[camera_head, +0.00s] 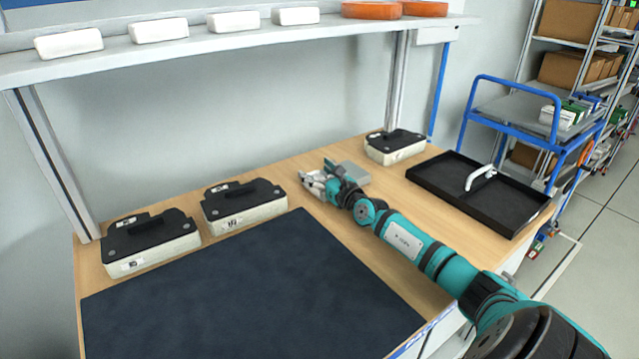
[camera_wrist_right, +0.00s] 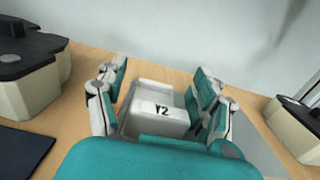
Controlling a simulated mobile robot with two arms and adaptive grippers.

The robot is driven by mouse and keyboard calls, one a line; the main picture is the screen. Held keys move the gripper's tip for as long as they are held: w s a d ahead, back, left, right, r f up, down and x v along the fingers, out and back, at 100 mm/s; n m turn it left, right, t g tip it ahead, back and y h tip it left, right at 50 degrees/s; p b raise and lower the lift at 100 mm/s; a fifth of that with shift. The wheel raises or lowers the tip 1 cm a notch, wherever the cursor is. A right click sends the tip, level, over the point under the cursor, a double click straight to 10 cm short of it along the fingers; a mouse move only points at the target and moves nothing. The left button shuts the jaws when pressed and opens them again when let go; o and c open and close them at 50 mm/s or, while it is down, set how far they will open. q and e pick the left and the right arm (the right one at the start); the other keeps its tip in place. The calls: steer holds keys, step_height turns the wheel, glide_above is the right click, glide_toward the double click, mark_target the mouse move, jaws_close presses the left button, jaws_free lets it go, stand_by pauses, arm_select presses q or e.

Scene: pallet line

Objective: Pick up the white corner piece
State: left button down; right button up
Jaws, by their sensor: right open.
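My right gripper (camera_head: 318,182) is over the back middle of the wooden table, its fingers open. In the right wrist view a white block-like piece with a dark label (camera_wrist_right: 160,115) lies between the open fingers (camera_wrist_right: 162,80); a gap shows at its upper left, and contact cannot be told. In the head view the gripper largely hides this piece. A white bent piece (camera_head: 480,177) lies in the black tray at the right. I cannot tell for sure which of the two is the corner piece. My left gripper is not in view.
Black-topped cream cases (camera_head: 150,243), (camera_head: 243,204) stand left of the gripper, and another (camera_head: 395,146) behind it at right. A grey plate (camera_head: 350,173) lies beside the gripper. A dark mat (camera_head: 250,300) covers the front. The black tray (camera_head: 425,180) is at right. A shelf (camera_head: 250,38) overhangs the back.

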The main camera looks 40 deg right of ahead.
jaws_close()
stand_by(0.5)
steer(key=shift+r+p, duration=0.45)
steer(key=shift+r, duration=0.05)
steer(key=r+p, duration=0.1)
steer(key=p, duration=0.1)
steer(key=r+p, duration=0.1)
steer(key=r, duration=0.1)
steer(key=shift+s+a+r+p, duration=0.1)
steer(key=shift+s+a+p, duration=0.05)
steer(key=shift+a+p, duration=0.2)
steer(key=s+a+p, duration=0.8)
steer(key=a, duration=0.4)
steer(key=shift+s+a+r, duration=0.25)
steer(key=shift+s+r, duration=0.1)
steer(key=shift+r, duration=0.05)
steer(key=shift+d, duration=0.1)
